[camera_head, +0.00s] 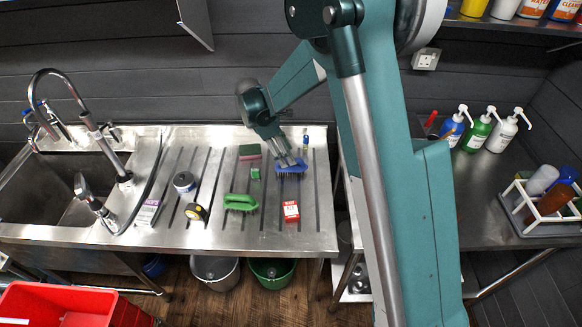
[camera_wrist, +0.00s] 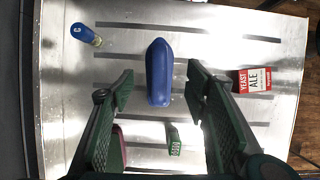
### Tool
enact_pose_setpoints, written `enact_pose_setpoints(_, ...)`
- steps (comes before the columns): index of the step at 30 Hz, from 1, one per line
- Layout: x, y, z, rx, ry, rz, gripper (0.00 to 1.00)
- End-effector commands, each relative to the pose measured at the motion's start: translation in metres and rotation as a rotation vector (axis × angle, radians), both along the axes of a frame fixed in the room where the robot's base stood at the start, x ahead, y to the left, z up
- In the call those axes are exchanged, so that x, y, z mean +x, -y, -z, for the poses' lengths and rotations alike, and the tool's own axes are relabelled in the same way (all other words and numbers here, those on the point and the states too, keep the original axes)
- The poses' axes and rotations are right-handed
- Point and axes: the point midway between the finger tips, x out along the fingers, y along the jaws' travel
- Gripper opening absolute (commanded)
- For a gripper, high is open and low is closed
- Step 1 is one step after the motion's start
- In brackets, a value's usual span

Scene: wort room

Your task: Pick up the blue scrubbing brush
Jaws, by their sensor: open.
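The blue scrubbing brush (camera_head: 292,168) lies on the ribbed steel drainboard, at its right part in the head view, partly covered by my gripper (camera_head: 287,160). In the wrist view the blue brush (camera_wrist: 159,72) shows its smooth, long back, upright in the picture. My gripper (camera_wrist: 160,88) is open and empty, with one green finger to the left of the brush and one to its right. The brush lies between the lines of the fingers, and its upper end extends past the fingertips. I cannot tell how high the fingertips are above it.
On the drainboard (camera_head: 238,240) are a red-and-white yeast box (camera_head: 291,211), a green brush (camera_head: 240,202), a sponge (camera_head: 250,152), a small green item (camera_head: 255,173) and a small blue-topped bottle (camera_head: 305,142). The sink (camera_head: 70,190) is left. Pump bottles (camera_head: 478,130) stand right.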

Motion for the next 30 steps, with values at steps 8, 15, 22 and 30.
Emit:
enact_pose_setpoints(8, 0.000, 0.002, 0.005, 0.000, 0.000, 0.000, 0.47)
enact_pose_setpoints(15, 0.002, 0.009, 0.028, 0.000, 0.000, 0.001, 0.47)
enact_pose_setpoints(22, 0.002, 0.017, 0.047, 0.000, 0.000, 0.001, 0.47)
enact_pose_setpoints(30, 0.002, 0.018, 0.049, 0.000, 0.000, 0.001, 0.47)
